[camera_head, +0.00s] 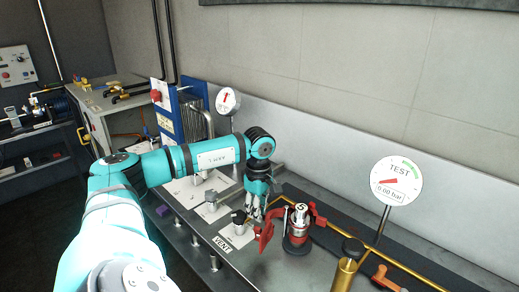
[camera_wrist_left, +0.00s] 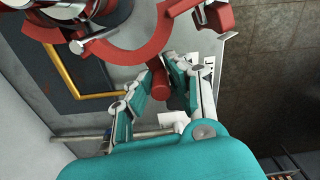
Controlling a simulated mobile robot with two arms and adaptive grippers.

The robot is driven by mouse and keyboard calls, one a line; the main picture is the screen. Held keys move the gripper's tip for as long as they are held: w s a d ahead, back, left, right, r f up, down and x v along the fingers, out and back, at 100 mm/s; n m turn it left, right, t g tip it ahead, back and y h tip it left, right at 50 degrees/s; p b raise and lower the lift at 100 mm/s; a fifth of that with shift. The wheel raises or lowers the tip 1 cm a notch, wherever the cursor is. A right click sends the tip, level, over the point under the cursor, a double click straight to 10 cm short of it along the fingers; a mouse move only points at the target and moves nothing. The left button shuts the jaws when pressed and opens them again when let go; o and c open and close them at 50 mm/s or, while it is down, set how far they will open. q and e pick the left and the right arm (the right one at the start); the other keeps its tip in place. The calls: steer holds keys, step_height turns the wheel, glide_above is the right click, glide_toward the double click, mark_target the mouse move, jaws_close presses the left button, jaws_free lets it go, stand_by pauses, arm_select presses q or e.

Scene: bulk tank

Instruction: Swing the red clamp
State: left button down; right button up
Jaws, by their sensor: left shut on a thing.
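The red clamp (camera_head: 265,236) sits around a silver and red fitting (camera_head: 299,222) on the bench, right of my left gripper (camera_head: 255,208). In the left wrist view the clamp shows as a curved red band (camera_wrist_left: 135,50) with a short red handle. My left gripper (camera_wrist_left: 165,70) reaches down from above with the handle between its fingers, and it is shut on it. The fingers partly hide the handle in the head view. My right gripper is not in view.
A TEST gauge (camera_head: 397,181) reading 0.00 bar stands to the right. A brass cylinder (camera_head: 345,274) and a brass pipe are near the front right. A black knob by the VENT label (camera_head: 222,243) stands close left of the gripper. A wall runs behind the bench.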

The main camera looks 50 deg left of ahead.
arm_select(q)
steer(key=c, duration=1.2)
jaws_free()
steer(key=shift+c, duration=0.2)
steer(key=shift+r, duration=0.15)
step_height(320, 180, up, 12)
